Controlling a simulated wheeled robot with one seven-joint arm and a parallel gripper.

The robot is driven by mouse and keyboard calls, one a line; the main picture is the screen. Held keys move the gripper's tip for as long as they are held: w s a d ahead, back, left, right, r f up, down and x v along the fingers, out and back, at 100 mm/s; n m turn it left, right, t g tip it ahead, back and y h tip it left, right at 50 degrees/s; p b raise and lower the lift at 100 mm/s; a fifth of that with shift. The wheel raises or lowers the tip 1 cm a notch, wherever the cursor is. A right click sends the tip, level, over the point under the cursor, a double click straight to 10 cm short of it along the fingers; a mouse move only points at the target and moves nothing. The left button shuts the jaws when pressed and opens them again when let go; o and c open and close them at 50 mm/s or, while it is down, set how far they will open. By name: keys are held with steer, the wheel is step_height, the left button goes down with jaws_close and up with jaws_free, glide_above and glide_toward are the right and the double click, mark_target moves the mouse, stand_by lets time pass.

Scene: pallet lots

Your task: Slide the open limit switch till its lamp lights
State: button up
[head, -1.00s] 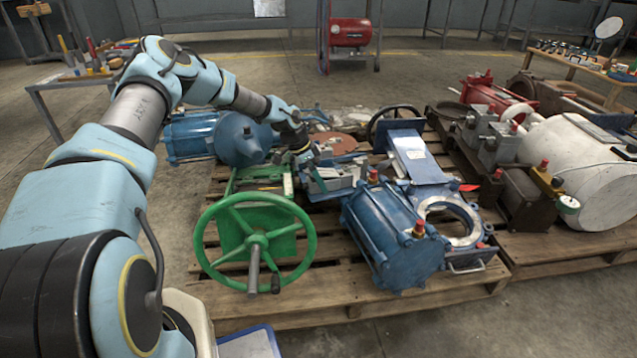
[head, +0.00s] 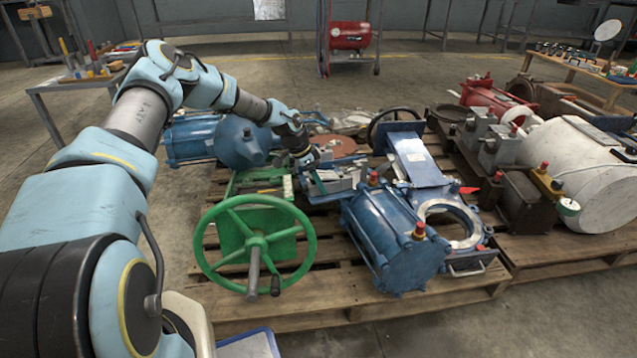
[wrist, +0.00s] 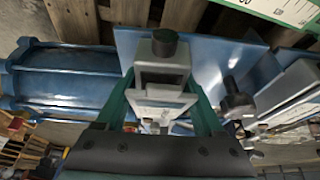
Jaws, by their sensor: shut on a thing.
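My gripper (head: 314,178) reaches down over the middle of the pallet, among small grey metal parts beside the blue cylinder. In the wrist view its two green fingers (wrist: 163,108) stand on either side of a grey block with a black round knob on top, which appears to be the limit switch (wrist: 163,70). The fingers are shut on it. A blue plate (wrist: 210,55) lies behind the block. I cannot make out a lit lamp in either view. In the head view the switch is too small and partly covered to tell apart.
A green handwheel (head: 254,246) stands in front left of the gripper. A blue ribbed cylinder (head: 392,235) lies to the right. Another grey part with a black knob (wrist: 237,103) sits close to the right finger. A blue valve body (head: 240,142) is behind left.

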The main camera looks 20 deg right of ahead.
jaws_close()
steer(key=shift+w, duration=0.45)
steer(key=o, duration=1.2)
jaws_free()
